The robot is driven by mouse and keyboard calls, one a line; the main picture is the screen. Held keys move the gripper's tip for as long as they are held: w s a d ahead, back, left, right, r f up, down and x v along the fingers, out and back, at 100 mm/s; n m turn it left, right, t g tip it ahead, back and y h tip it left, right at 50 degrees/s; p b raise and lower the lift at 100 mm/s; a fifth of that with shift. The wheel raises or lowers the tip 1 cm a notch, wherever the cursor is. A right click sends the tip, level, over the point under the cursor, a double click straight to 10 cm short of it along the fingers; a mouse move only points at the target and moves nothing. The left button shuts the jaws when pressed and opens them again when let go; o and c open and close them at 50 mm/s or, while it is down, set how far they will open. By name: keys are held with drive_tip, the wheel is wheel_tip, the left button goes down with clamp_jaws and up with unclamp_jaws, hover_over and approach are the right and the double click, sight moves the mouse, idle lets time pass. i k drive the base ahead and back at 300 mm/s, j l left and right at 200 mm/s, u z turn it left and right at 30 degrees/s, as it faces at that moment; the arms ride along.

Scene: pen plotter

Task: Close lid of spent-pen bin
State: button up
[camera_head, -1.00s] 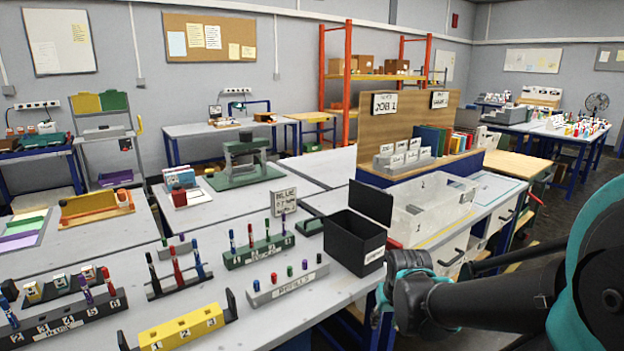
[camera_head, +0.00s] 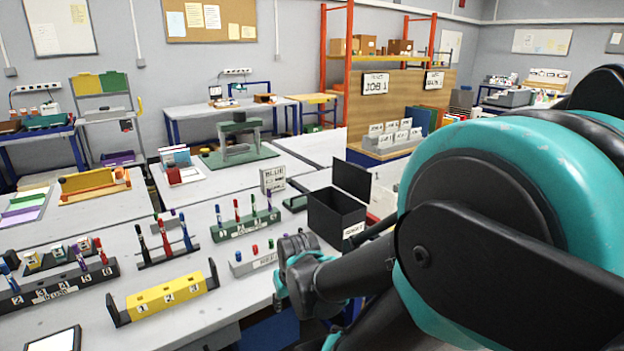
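The spent-pen bin (camera_head: 335,215) is an open-topped black box with a white label on its front right corner, standing near the right edge of the table. Its black lid (camera_head: 352,180) is open and stands upright along the back right side. My gripper (camera_head: 285,285) is at the dark and teal end of my arm, in front and to the left of the bin, near the table's front edge. It appears apart from the bin and lid. Its fingers cannot be made out.
A grey marker rack (camera_head: 258,262) is partly hidden behind my arm's end. A green pen rack (camera_head: 245,226) and a yellow numbered holder (camera_head: 165,298) stand to the left. A wooden board with signs (camera_head: 410,100) rises behind the bin. My arm covers much of the right side.

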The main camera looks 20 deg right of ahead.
sight(355, 179)
drive_tip(key=l+u, duration=0.35)
drive_tip(key=l, duration=0.2)
drive_tip(key=l+u, duration=0.4)
drive_tip(key=k+l+u, duration=0.15)
drive_tip(key=l+u, duration=0.2)
drive_tip(key=l, duration=0.25)
drive_tip(key=k+l, duration=0.1)
drive_tip(key=l, duration=0.3)
drive_tip(key=k+l+u, duration=0.1)
drive_tip(key=l, duration=0.35)
drive_tip(key=k+l, duration=0.15)
drive_tip(key=l, duration=0.25)
drive_tip(key=k+l, duration=0.15)
drive_tip(key=l, duration=0.3)
drive_tip(key=k+l+u, duration=0.1)
drive_tip(key=l, duration=0.3)
drive_tip(key=k+l, duration=0.15)
drive_tip(key=l, duration=0.25)
drive_tip(key=k+l+u, duration=0.1)
drive_tip(key=l, duration=0.3)
drive_tip(key=k, duration=0.05)
